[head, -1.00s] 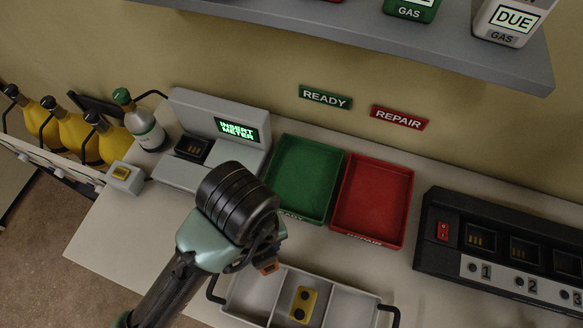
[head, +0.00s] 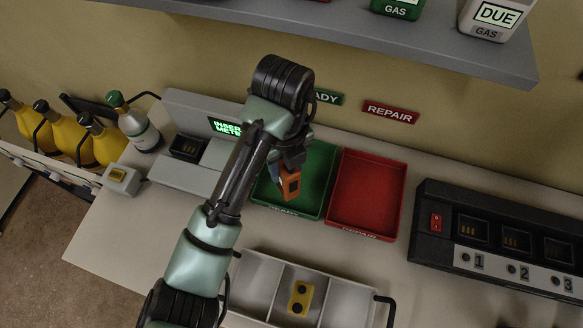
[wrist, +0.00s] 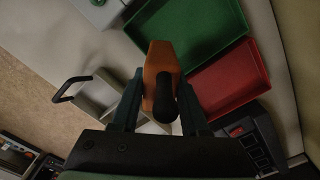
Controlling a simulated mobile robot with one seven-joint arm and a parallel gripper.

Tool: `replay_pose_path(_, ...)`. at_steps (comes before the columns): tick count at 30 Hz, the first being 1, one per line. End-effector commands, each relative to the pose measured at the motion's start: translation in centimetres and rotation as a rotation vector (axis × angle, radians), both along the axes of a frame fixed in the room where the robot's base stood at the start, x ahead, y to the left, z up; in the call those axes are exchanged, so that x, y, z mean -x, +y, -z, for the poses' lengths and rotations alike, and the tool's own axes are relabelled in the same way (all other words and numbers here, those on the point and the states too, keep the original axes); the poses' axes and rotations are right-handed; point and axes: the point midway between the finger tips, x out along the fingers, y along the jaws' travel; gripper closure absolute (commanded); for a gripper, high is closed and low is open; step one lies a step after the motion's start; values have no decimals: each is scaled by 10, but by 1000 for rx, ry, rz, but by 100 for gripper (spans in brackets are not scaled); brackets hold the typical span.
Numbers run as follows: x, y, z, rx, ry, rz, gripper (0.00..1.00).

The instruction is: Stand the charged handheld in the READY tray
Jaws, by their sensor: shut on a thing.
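My gripper (wrist: 160,115) is shut on an orange handheld (head: 290,185) with a dark face. In the head view it holds the handheld over the left part of the green READY tray (head: 318,195). I cannot tell whether the handheld touches the tray floor. The handheld (wrist: 160,65) also shows between the fingers in the wrist view, with a black stub on it. The green tray (wrist: 205,50) is empty otherwise. The READY sign (head: 328,97) on the wall is partly hidden by my arm.
The red REPAIR tray (head: 367,195) is empty beside the green one. A meter station (head: 180,175) stands left, a black charger bank (head: 500,240) right. A grey divided caddy (head: 340,295) holds a yellow piece (head: 300,297) in front. A shelf (head: 400,40) hangs above.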

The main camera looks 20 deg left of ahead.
Motion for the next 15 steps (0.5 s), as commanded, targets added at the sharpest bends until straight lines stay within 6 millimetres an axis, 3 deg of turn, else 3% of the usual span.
replay_pose_path(6,-32,-1,2,-1,-2,3,100)
replay_pose_path(8,-30,-2,15,4,1,1,100)
replay_pose_path(15,-29,0,32,1,1,-1,100)
